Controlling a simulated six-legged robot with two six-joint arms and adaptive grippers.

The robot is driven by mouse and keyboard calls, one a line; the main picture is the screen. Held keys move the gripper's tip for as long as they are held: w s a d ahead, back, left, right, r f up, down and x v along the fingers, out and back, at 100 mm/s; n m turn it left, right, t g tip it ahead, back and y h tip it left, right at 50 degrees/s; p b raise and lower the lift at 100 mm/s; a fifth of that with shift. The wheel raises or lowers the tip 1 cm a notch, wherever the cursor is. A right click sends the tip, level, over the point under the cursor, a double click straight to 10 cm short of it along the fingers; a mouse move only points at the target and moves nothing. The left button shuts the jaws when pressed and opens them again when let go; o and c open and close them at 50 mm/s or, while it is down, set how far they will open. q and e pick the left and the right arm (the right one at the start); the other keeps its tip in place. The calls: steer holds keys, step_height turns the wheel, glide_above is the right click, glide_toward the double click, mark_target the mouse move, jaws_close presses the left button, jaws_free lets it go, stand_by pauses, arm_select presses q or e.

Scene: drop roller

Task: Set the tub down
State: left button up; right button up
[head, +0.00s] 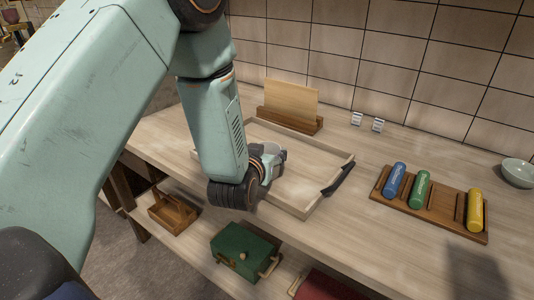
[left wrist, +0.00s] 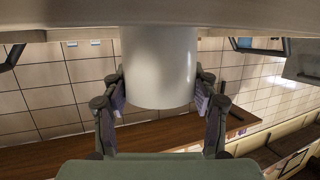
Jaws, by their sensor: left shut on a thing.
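The tub (left wrist: 160,65) is a plain pale grey cylinder, filling the upper middle of the left wrist view. My left gripper (left wrist: 160,88) is shut on it, with one finger on each side. In the head view my left gripper (head: 275,160) is over the shallow wooden tray (head: 297,208) on the counter. There the tub is mostly hidden behind my wrist and fingers. I cannot tell whether its base touches the tray. My right gripper is not in view.
A black handle (head: 339,179) is at the tray's right edge. A wooden rack (head: 428,206) with blue, green and yellow rollers stands to the right. A board in a holder (head: 290,121) stands behind. A green box (head: 243,250) is on the shelf below. Counter between tray and rack is clear.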

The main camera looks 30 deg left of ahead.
arm_select(q)
steer(key=shift+w+d, duration=0.1)
steer(key=shift+d, duration=0.05)
steer(key=shift+a+f, duration=0.15)
steer(key=shift+a, duration=0.15)
steer(key=o, duration=0.9)
steer(key=shift+s, duration=0.2)
steer(key=o, duration=0.3)
steer(key=shift+w+d, duration=0.15)
steer(key=shift+d, duration=0.1)
steer(key=shift+o, duration=0.2)
steer(key=shift+a, duration=0.1)
steer(key=shift+a, duration=0.1)
